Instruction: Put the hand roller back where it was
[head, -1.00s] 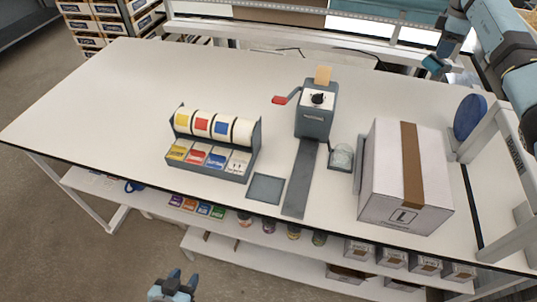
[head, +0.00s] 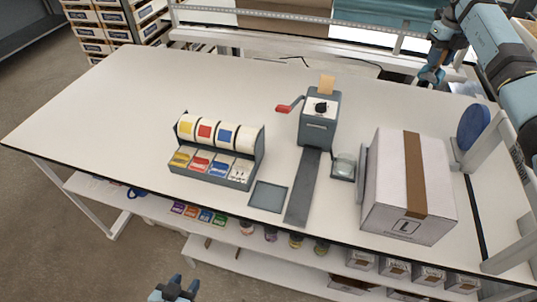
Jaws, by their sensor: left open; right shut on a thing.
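My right gripper (head: 432,77) is at the upper right, over the back edge of the table near the rail. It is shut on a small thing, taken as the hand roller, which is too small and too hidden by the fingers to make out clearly. My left gripper (head: 178,289) is open and empty at the bottom of the view, in front of the table and low. A flat grey square pad (head: 268,196) lies bare on the table near the front edge.
A blue disc (head: 472,127) stands right of the carton. The table's left half is clear.

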